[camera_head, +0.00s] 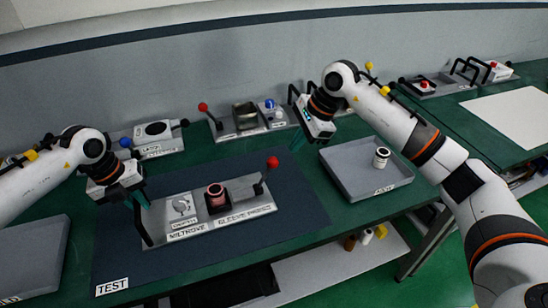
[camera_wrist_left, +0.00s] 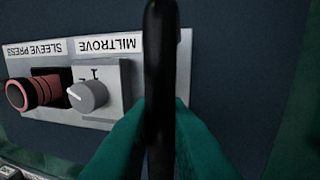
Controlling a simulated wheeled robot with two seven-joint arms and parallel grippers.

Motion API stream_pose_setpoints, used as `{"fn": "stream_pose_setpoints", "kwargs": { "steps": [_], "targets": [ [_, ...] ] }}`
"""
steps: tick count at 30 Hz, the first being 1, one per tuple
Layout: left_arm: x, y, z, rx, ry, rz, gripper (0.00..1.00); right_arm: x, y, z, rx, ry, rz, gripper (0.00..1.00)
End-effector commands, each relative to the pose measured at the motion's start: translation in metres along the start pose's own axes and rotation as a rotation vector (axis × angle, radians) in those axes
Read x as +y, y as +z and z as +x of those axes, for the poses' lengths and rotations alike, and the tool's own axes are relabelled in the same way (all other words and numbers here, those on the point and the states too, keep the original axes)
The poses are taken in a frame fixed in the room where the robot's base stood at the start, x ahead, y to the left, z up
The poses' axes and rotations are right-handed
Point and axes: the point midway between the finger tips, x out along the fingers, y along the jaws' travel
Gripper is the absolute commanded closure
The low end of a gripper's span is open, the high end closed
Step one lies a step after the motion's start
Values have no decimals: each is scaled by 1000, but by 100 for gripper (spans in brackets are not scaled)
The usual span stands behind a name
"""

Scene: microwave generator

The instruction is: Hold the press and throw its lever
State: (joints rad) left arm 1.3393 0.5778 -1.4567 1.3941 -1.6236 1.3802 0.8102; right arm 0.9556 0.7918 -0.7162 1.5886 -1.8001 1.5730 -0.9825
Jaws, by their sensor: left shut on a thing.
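The sleeve press (camera_head: 243,218) is a grey unit lying on the dark mat, with a dial (camera_head: 182,206), a reddish ringed sleeve (camera_head: 216,192) in a black seat, and a lever with a red ball (camera_head: 272,162) tilted up at its right end. A black bar handle (camera_head: 143,228) stands at its left end. My left gripper (camera_head: 138,198) is shut on this handle; in the left wrist view the handle (camera_wrist_left: 159,80) runs between the teal fingers. My right gripper (camera_head: 298,140) hangs beyond and right of the red ball, apart from the press; its finger gap is unclear.
A grey tray (camera_head: 350,165) with a small white cylinder (camera_head: 381,157) stands at the right. Other units line the back: one with a red-ball lever (camera_head: 203,107) and a white one (camera_head: 153,132). Another tray (camera_head: 35,255) is at the front left. The dark mat (camera_head: 300,215) is clear right of the press.

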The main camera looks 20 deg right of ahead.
Motion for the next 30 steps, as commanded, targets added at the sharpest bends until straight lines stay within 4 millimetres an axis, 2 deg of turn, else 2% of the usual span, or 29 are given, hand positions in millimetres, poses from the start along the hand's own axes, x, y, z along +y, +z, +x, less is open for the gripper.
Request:
{"fn": "stream_pose_setpoints", "kwargs": {
  "steps": [6,12,18,30],
  "targets": [
    [-1,1,4,-4,-3,0,100,-2,3,33,0,-3,2,100],
    [-1,1,4,-4,-3,0,100,-2,5,52,0,0,2,100],
    [-1,1,3,-4,-3,-1,100,-3,5,60,0,0,1,100],
    [-1,1,3,-3,-3,-1,100,-3,5,60,0,0,1,100]
  ]
}}
